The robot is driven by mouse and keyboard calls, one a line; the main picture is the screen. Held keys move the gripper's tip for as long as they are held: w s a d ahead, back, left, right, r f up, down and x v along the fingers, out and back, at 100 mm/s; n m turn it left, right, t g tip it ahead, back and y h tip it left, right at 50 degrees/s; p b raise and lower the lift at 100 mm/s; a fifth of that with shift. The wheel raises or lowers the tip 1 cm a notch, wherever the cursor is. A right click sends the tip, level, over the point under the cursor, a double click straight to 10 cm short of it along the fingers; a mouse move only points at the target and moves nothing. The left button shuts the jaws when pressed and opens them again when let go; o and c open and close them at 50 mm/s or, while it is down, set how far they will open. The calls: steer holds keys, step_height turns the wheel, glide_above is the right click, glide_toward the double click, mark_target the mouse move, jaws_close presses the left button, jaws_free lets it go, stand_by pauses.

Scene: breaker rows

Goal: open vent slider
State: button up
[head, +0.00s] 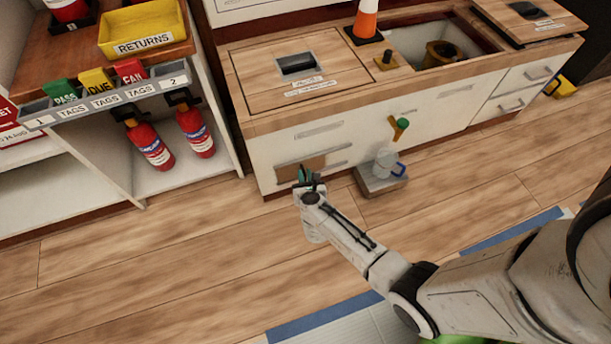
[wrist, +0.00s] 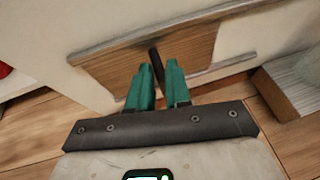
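The vent slider is a brown wooden panel (head: 289,173) set low in the white cabinet front, in a pale slot frame; it also shows in the wrist view (wrist: 115,62). A dark upright peg-like handle (wrist: 157,66) stands out from the panel in the wrist view. My gripper (head: 306,174) is at the panel, its green fingers pointing at it. In the wrist view my gripper (wrist: 158,75) is open, with a finger on either side of the handle. I cannot tell whether a finger touches it. In the head view my gripper hides the handle.
Red extinguishers (head: 150,143) stand in the left shelf. Floor in front is clear.

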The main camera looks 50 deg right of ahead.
jaws_close()
steer(key=shift+s, duration=0.1)
steer(key=s+d, duration=0.4)
steer(key=d, duration=0.3)
steer(key=shift+s+d, duration=0.15)
steer(key=shift+s, duration=0.25)
steer(key=shift+o, duration=2.1)
jaws_free()
